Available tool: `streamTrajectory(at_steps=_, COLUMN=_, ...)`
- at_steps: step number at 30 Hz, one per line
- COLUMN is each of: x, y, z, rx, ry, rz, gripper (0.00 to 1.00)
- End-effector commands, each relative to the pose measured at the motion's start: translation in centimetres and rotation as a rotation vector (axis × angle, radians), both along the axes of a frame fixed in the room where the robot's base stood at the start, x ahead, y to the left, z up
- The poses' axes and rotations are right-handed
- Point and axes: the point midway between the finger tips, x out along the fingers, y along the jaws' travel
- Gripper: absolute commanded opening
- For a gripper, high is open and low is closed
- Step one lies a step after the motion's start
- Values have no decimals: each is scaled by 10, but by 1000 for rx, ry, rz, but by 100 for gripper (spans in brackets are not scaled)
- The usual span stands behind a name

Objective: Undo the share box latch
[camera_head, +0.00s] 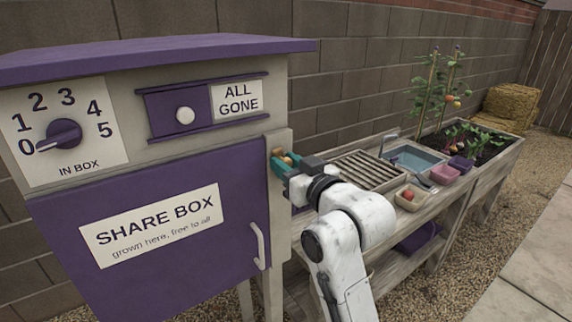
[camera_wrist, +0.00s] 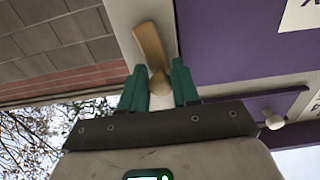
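The share box (camera_head: 100,170) is a pale cabinet with a purple door (camera_head: 160,235), which is shut. The latch (camera_wrist: 150,48) is a tan bar with a rounded knob-like end, mounted on the pale frame beside the door. In the head view only a small tan part of the latch (camera_head: 289,160) shows at the box's right edge; my gripper hides the rest. My gripper (camera_head: 281,161) has teal fingers and is at that edge. In the wrist view my gripper (camera_wrist: 159,78) is open, its fingertips either side of the latch's rounded end, with gaps visible. I cannot tell whether it touches.
A door handle (camera_head: 258,246) is low on the door. A dial (camera_head: 64,135) and a purple slider with a white knob (camera_head: 185,115) are above it. A wooden bench (camera_head: 436,205) with trays, pots and plants runs to the right. A block wall stands behind.

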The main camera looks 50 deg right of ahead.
Motion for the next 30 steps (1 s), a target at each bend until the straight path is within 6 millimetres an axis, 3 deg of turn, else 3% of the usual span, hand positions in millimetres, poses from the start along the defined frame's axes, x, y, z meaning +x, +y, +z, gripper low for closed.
streamTrajectory(at_steps=7, x=2, y=4, z=2, rx=22, ry=-6, rz=11, gripper=0)
streamTrajectory(at_steps=17, x=0, y=-4, z=3, rx=254, ry=-73, rz=16, gripper=2)
streamTrajectory(at_steps=26, x=0, y=-5, z=2, rx=270, ry=-78, rz=16, gripper=4)
streamTrajectory(at_steps=27, x=0, y=-5, z=2, rx=269, ry=-78, rz=16, gripper=36)
streamTrajectory(at_steps=30, x=0, y=-5, z=2, rx=268, ry=-78, rz=14, gripper=46)
